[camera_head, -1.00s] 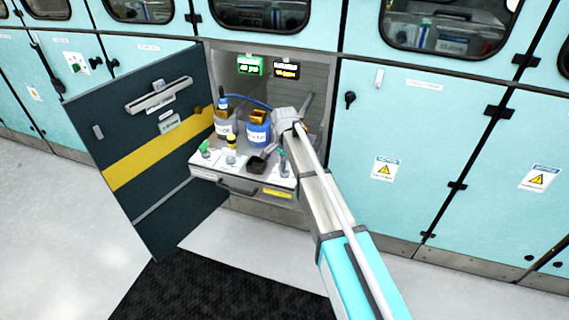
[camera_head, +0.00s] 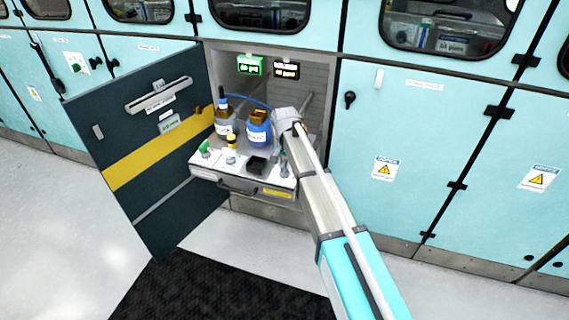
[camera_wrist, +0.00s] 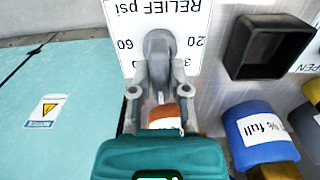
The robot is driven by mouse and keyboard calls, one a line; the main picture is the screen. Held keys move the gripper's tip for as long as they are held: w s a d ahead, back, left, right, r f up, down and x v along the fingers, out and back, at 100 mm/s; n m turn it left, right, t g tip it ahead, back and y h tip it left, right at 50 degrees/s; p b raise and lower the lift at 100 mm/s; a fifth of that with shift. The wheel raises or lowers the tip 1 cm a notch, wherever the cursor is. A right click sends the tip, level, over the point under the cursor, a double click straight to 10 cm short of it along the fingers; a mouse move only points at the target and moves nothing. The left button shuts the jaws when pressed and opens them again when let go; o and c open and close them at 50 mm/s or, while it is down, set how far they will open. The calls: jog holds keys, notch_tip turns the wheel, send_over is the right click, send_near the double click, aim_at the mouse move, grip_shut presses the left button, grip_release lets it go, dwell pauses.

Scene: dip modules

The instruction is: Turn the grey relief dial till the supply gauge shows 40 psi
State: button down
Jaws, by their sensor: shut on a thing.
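The grey relief dial (camera_wrist: 160,46) stands on a white panel (camera_wrist: 113,14) printed "RELIEF psi", which reads upside down in the wrist view. The numbers 60, 20 and part of another show around it. My gripper (camera_wrist: 159,72) is shut on the dial, one finger on each side. In the head view my gripper (camera_head: 284,160) is at the right end of the pulled-out tray (camera_head: 237,184), and the dial is hard to make out. A green-lit display (camera_head: 249,65) and a dark display with orange text (camera_head: 286,70) hang behind; their figures are too small to read surely.
A black open box (camera_wrist: 238,45) sits beside the dial. The dark open door (camera_head: 150,130) is at left, closed teal cabinets (camera_head: 420,150) at right.

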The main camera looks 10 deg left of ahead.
aim_at(285, 162)
jog(key=c, duration=0.6)
grip_release()
jog(key=shift+m, duration=0.5)
jog(key=m, duration=0.3)
jog(key=shift+r, duration=0.2)
notch_tip(285, 162, up, 14)
jog(key=p, duration=1.4)
jog(key=s+d+n, duration=0.1)
jog(key=s+d, duration=0.2)
jog(key=d, duration=0.5)
jog(key=s+d+n, duration=0.1)
jog(key=s+d, duration=0.3)
jog(key=d, duration=0.5)
jog(key=s+d+n, duration=0.1)
jog(key=s+d, duration=0.2)
jog(key=d, duration=0.6)
jog(key=shift+s+d+r+p, duration=0.15)
jog(key=shift+s+d+p, duration=0.1)
jog(key=shift+s+p, duration=0.15)
